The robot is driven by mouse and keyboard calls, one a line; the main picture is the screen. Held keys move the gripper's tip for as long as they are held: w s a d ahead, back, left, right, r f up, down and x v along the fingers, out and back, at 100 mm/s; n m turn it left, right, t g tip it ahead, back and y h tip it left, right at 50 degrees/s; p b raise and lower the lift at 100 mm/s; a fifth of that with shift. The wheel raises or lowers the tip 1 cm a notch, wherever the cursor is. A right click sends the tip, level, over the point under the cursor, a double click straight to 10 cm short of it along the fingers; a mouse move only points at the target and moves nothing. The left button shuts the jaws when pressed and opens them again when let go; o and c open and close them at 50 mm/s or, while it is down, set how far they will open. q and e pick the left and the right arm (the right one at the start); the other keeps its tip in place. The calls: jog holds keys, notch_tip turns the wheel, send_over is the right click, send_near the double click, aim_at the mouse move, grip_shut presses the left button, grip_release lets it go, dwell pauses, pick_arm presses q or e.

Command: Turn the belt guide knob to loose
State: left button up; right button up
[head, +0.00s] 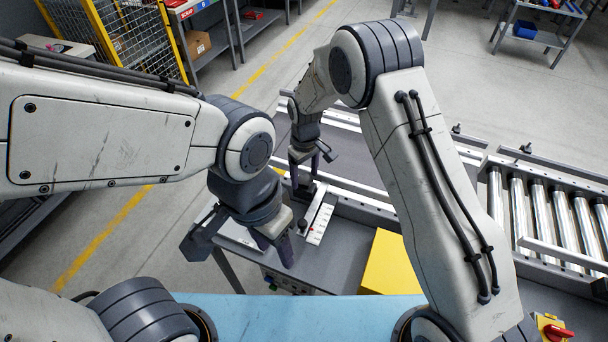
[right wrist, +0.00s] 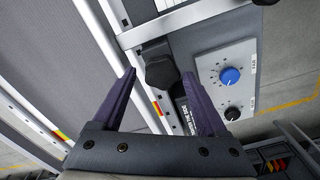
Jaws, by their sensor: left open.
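A black lobed knob (right wrist: 160,70) sits on a grey machine rail in the right wrist view, beside a dark label (right wrist: 186,115) with white lettering I cannot fully read. It looks like the belt guide knob; its setting cannot be read. My right gripper (right wrist: 160,76) has its two purple fingers apart, with the knob between and just beyond the tips, and gaps on both sides. In the head view my right gripper (head: 303,165) points down at the machine's far side. My left gripper (head: 240,248) is open and empty, nearer, above the machine's front left.
A white panel with a blue dial (right wrist: 230,76) and a black dial (right wrist: 232,113) lies right of the knob. A yellow block (head: 395,265) stands on the machine's right. A roller conveyor (head: 540,210) is farther right. My left arm hangs close to my right gripper.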

aim_at(305, 179)
dwell(0.3)
notch_tip(305, 179, up, 10)
jog(key=b, duration=0.1)
jog(key=shift+r+b, duration=0.2)
jog(key=shift+b, duration=0.15)
jog(key=shift+s, duration=0.1)
jog(key=s+r, duration=0.4)
jog(key=s, duration=0.4)
jog(key=s+r, duration=0.4)
jog(key=s, duration=0.4)
jog(key=s+d, duration=0.2)
jog(key=s, duration=0.5)
jog(key=s+d+m+y, duration=0.1)
jog(key=s+d, duration=0.2)
jog(key=s, duration=0.5)
